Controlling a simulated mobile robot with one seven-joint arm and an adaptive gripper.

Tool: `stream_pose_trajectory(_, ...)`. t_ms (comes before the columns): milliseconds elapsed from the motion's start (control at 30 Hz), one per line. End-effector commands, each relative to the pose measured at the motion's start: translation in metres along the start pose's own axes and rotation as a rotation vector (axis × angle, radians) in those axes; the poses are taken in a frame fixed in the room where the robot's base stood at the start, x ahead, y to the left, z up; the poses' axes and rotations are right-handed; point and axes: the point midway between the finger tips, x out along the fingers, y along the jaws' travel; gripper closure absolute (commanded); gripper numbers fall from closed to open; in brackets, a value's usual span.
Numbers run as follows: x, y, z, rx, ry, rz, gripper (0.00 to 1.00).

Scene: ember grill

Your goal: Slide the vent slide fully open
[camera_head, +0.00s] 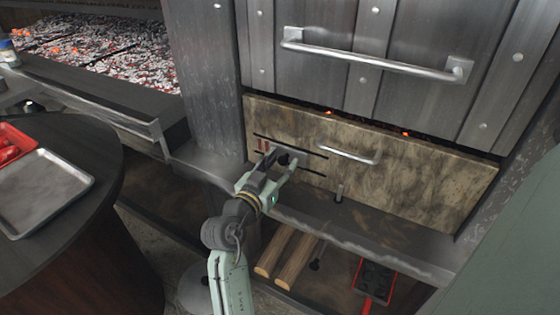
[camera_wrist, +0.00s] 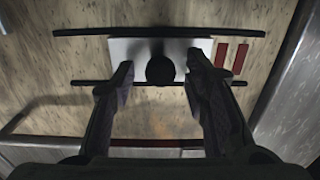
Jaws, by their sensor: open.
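The vent slide is a pale metal plate (camera_wrist: 150,48) with a round black knob (camera_wrist: 160,70), set between two black rails on a mottled stone-like panel (camera_head: 420,175). In the head view the plate (camera_head: 300,157) is partly hidden by my gripper (camera_head: 281,160). Two red slots (camera_wrist: 231,58) show uncovered beside the plate, on its right in the wrist view and its left in the head view. In the wrist view my gripper (camera_wrist: 160,75) is open, with one finger on each side of the knob. Gaps show between the fingers and the knob.
A bar handle (camera_head: 348,154) sits on the panel right of the slide. A larger handle (camera_head: 375,63) crosses the metal door above. Logs (camera_head: 287,256) lie underneath. A round table (camera_head: 75,235) with trays stands left.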

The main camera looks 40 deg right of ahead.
Motion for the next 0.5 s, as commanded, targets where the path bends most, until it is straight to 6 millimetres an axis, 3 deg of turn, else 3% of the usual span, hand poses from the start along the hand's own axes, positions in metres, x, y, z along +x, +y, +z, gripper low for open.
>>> stream_pose_trajectory(200, 0.0001, -0.0001, 0.0001, 0.0, 0.0, 0.0, 0.58)
stream_pose_trajectory(500, -0.0002, -0.0002, 0.0, 0.0, 0.0, -0.001, 0.78)
